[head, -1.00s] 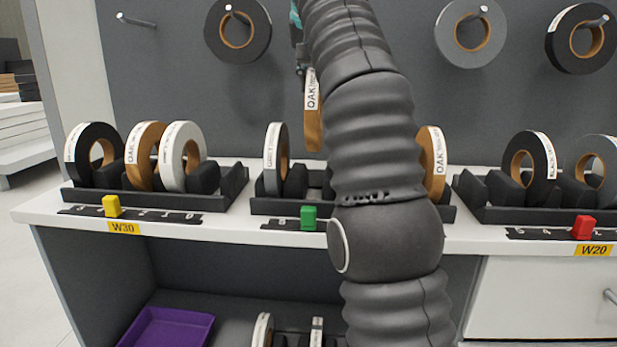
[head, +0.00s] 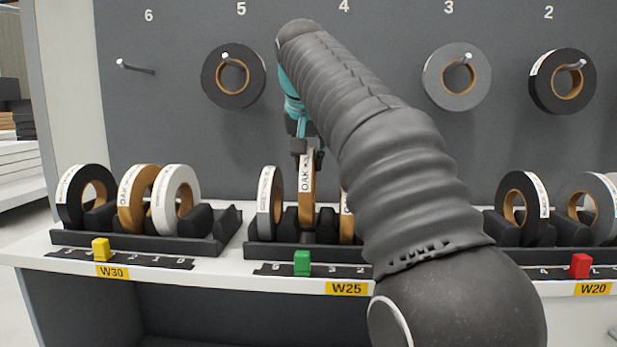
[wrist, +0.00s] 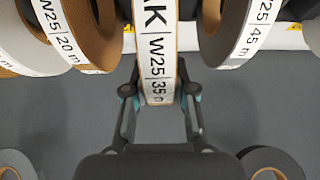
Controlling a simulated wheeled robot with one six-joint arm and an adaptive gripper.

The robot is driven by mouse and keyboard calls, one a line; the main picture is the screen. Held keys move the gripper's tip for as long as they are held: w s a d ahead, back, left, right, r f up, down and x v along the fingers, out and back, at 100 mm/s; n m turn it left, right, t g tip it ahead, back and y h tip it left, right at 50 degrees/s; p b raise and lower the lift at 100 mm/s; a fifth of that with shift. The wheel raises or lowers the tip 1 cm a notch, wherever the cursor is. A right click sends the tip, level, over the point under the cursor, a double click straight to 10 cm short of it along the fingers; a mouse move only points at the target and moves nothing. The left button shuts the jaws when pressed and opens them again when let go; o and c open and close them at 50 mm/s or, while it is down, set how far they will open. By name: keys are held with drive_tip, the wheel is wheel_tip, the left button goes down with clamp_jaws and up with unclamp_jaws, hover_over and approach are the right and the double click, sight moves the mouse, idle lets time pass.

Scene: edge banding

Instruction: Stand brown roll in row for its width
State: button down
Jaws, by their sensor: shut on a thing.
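The brown roll (head: 307,188) is upright in my gripper (head: 307,152), with its OAK label facing out. In the wrist view the label on the roll (wrist: 158,62) reads W25, 35 m. My gripper (wrist: 158,94) is shut on its edge from above. The roll stands among the dividers of the W25 rack (head: 262,250), right of a grey roll (head: 270,200) and left of another brown roll (head: 346,218). Whether it touches the rack's floor is hidden. The wrist view shows the neighbours labelled 20 m (wrist: 85,40) and 45 m (wrist: 243,40).
My arm covers the right part of the W25 rack. The W30 rack (head: 218,240) holds several rolls at left; the W20 row has a black roll (head: 522,205) and a grey one. A green marker (head: 302,263) sits in front of W25. Rolls hang on wall pegs behind.

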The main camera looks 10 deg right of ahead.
drive_tip(key=shift+f+b, duration=0.45)
drive_tip(key=shift+f, duration=1.2)
drive_tip(key=shift+f, duration=0.25)
drive_tip(key=c, duration=0.9)
unclamp_jaws()
drive_tip(key=shift+c, duration=0.2)
drive_tip(key=shift+r, duration=0.1)
